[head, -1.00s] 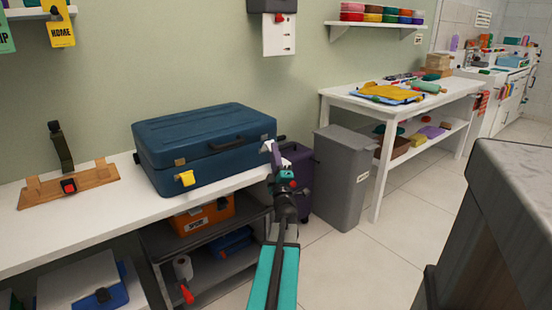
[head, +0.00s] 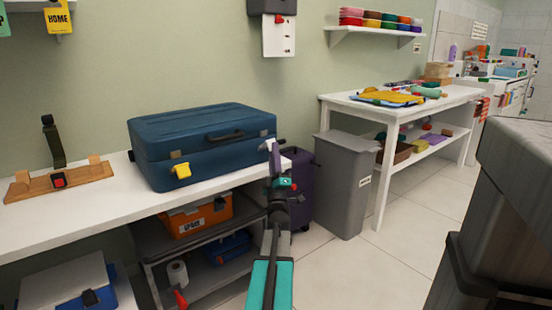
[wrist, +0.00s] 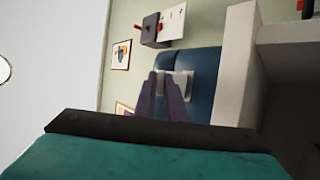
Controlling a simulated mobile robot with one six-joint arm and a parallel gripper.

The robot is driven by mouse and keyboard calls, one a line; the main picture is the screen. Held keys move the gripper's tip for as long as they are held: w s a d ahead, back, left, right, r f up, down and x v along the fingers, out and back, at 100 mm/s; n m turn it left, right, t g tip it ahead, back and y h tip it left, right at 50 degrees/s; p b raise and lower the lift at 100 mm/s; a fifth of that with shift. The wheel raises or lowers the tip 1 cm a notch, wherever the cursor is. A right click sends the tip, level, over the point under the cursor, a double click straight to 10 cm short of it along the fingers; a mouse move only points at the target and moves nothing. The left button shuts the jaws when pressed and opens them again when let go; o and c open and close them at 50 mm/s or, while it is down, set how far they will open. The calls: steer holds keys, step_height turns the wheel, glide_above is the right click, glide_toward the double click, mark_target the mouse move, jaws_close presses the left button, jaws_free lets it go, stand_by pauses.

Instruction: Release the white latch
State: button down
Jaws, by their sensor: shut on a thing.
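The blue suitcase (head: 200,150) lies closed on the white bench. In the wrist view, the white latch (wrist: 184,84) shows against the blue suitcase (wrist: 203,62). The purple fingers of my gripper (wrist: 163,80) meet the latch and are shut on it. How much of the latch lies between the fingers is hard to tell.
The white bench (head: 100,205) runs left, with a wooden stand (head: 62,180) on it. An orange toolbox (head: 197,216) sits on a shelf below. A purple suitcase (head: 304,190) and grey bin (head: 345,185) stand right of my arm. A dark counter (head: 520,170) is close at right.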

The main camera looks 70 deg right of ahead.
steer(key=shift+w+a+f+m+g+h+b, duration=0.15)
steer(key=shift+m+g+h+b, duration=0.3)
steer(key=shift+b, duration=0.35)
steer(key=shift+w+f+m+g+h+b, duration=0.15)
steer(key=shift+m+g+h+b, duration=0.1)
steer(key=shift+m+h+b, duration=0.4)
steer(key=shift+s, duration=0.1)
steer(key=c, duration=1.9)
jaws_free()
steer(key=shift+o, duration=0.4)
steer(key=shift+s+f, duration=0.1)
steer(key=p+v, duration=0.3)
steer(key=v, duration=1)
steer(key=shift+a+f, duration=0.2)
steer(key=shift+a, duration=0.05)
steer(key=shift+s+n, duration=0.1)
steer(key=shift+n, duration=0.2)
